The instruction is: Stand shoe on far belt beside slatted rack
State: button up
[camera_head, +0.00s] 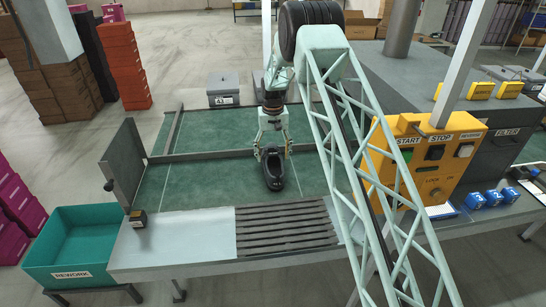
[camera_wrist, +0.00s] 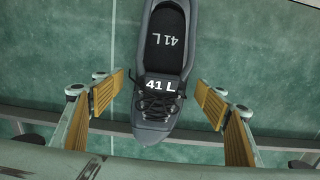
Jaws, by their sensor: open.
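A dark grey shoe (camera_head: 274,176) stands sole down on the green belt (camera_head: 210,180), behind the slatted rack (camera_head: 285,229). The wrist view shows the shoe (camera_wrist: 165,60) from above, with "41 L" on its tongue and insole and black laces. Its toe points down in that view, near a grey rail. My gripper (camera_head: 271,152) is over the front part of the shoe. In the wrist view my gripper (camera_wrist: 160,98) is open, one padded finger on each side of the laced part, with gaps between pads and shoe.
A grey rail (camera_head: 215,155) crosses the belt just behind the shoe. An upright grey panel (camera_head: 123,160) stands at the belt's left end. A teal rework bin (camera_head: 75,245) is at left. A yellow start/stop box (camera_head: 425,160) is at right. Belt left of the shoe is clear.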

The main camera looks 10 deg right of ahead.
notch_tip(320, 180, up, 12)
jog(key=shift+r+p, duration=0.25)
jog(key=shift+p, duration=0.1)
dwell(0.4)
dwell(0.7)
